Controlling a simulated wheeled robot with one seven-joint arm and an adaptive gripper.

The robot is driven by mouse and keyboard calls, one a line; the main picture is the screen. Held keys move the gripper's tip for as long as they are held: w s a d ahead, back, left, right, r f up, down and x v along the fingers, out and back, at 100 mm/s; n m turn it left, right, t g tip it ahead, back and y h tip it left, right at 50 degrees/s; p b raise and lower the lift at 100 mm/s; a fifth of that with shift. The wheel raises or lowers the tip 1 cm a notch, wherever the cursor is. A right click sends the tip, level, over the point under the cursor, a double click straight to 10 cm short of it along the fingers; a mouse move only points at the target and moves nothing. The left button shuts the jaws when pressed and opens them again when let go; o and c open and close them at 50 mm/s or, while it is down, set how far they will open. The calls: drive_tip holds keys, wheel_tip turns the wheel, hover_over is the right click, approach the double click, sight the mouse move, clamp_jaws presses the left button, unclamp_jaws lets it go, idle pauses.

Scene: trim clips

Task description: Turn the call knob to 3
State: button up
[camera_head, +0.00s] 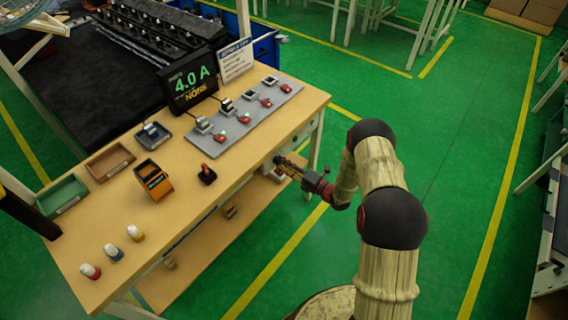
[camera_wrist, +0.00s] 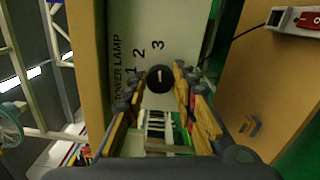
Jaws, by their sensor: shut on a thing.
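In the wrist view a round black knob (camera_wrist: 160,82) with a short white mark sits on a pale panel (camera_wrist: 178,25). The panel is lettered with what reads as tower lamp, partly hidden, and the figures 1, 2 and 3 curve round the knob. The white mark runs roughly up and down in this view, about in line with the 3. My gripper (camera_wrist: 158,90) has its fingers on both sides of the knob and is shut on it. In the head view my gripper (camera_head: 281,163) is at the bench's right-hand side; the knob is hidden there.
Green floor to the right of my arm is clear.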

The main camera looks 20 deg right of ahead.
drive_tip(key=shift+f, duration=0.1)
drive_tip(key=o, duration=1)
drive_tip(key=shift+o, duration=0.6)
drive_tip(key=v, duration=1.2)
